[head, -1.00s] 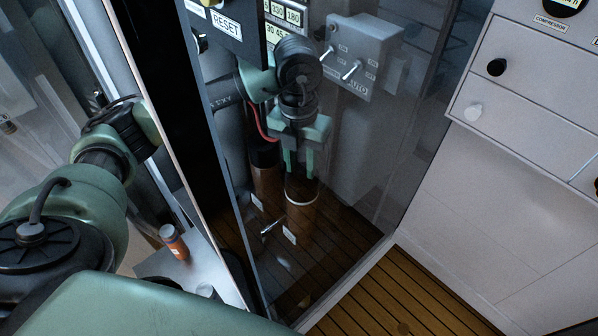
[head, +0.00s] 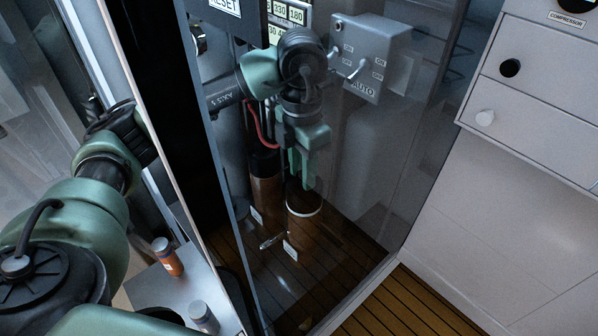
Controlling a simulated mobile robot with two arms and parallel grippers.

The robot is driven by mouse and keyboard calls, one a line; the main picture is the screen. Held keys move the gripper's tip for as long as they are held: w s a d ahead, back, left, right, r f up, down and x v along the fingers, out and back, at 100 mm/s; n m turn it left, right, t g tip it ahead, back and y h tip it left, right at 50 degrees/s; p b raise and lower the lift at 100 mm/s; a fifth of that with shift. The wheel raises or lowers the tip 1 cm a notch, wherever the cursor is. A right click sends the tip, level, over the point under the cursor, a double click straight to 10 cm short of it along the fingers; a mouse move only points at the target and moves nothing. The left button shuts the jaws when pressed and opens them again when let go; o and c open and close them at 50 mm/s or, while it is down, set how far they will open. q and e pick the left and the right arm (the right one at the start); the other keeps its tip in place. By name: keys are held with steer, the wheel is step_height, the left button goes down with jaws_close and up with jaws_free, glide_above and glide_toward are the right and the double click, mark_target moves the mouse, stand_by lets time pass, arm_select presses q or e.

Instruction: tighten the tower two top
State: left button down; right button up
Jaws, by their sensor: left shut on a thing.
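Two brown towers stand behind the clear panel in the head view. The front tower (head: 304,222) has a white band near its upper end; the rear tower (head: 266,192) has a dark upper end. My left gripper (head: 303,180) points down at the front tower's upper end. Its green fingers are close together and shut on the tower top, which the fingers and the dark reflections mostly hide. I cannot read which tower is number two. My right gripper is not in view.
A grey switch box (head: 368,58) with levers marked AUTO is beside my wrist. A red hose (head: 259,128) runs close to it. An orange-brown bottle (head: 168,258) stands on a ledge at left. White drawers (head: 545,95) are at right, above plank floor.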

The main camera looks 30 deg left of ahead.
arm_select(q)
steer(key=shift+f, duration=0.25)
steer(key=c, duration=1.4)
jaws_free()
steer(key=o, duration=0.4)
steer(key=shift+w, duration=0.1)
steer(key=shift+r, duration=0.1)
steer(key=shift+a+r, duration=0.15)
steer(key=shift+r, duration=3.8)
steer(key=shift+p, duration=0.3)
